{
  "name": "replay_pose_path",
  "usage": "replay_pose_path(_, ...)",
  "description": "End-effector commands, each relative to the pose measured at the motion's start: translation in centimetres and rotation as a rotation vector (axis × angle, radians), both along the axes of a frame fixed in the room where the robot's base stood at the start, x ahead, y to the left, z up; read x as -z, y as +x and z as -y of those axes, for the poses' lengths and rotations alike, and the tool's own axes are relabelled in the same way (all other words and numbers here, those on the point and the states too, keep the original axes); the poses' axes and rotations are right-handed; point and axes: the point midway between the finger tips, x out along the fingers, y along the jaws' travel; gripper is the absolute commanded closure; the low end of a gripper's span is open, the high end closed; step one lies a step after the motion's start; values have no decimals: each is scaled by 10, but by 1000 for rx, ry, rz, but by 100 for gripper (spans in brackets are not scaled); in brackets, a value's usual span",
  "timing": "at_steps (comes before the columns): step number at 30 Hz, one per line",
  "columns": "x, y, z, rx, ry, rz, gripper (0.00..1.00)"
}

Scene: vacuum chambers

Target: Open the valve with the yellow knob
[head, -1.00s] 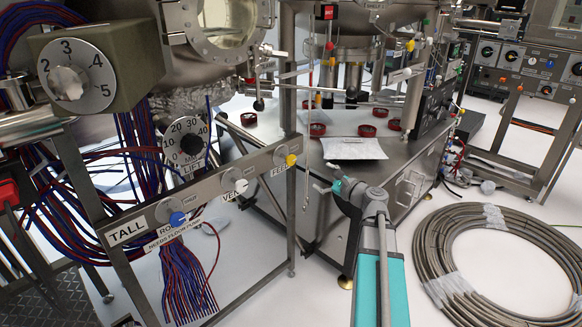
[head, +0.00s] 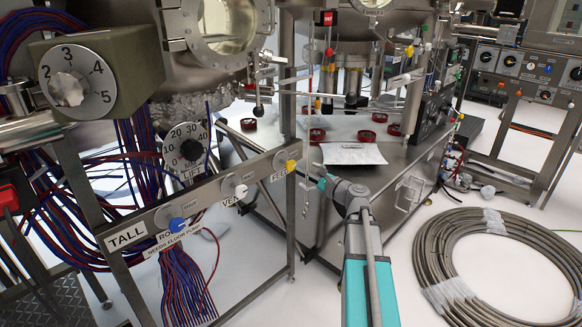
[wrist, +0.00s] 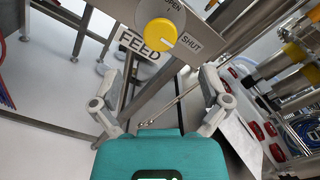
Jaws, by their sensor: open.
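The yellow knob (head: 290,165) is at the right end of the metal valve panel, above the FEED label. In the wrist view the yellow knob (wrist: 160,32) sits on a grey dial marked OPEN and SHUT. Its white pointer mark is on the lower right side, toward SHUT. My gripper (head: 308,172) is just right of the knob in the head view. In the wrist view my gripper (wrist: 160,88) is open and empty, its two fingers spread below the knob and apart from it.
The same panel (head: 210,200) carries a white VENT knob (head: 241,191) and a blue knob (head: 177,224) to the left. A steel cabinet (head: 400,190) stands behind my arm. A coiled hose (head: 425,265) lies on the floor at right.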

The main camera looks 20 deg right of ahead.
Motion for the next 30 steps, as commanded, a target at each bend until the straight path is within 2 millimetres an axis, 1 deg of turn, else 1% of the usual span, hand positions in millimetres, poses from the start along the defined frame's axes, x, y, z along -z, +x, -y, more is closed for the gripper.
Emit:
replay_pose_path(1,0,10,-2,-2,0,0,4)
replay_pose_path(9,0,48,-16,-1,0,0,4)
replay_pose_path(15,0,69,-24,-1,0,0,4)
replay_pose_path(21,0,77,-28,-1,0,0,4)
replay_pose_path(30,0,77,-28,0,0,0,4)
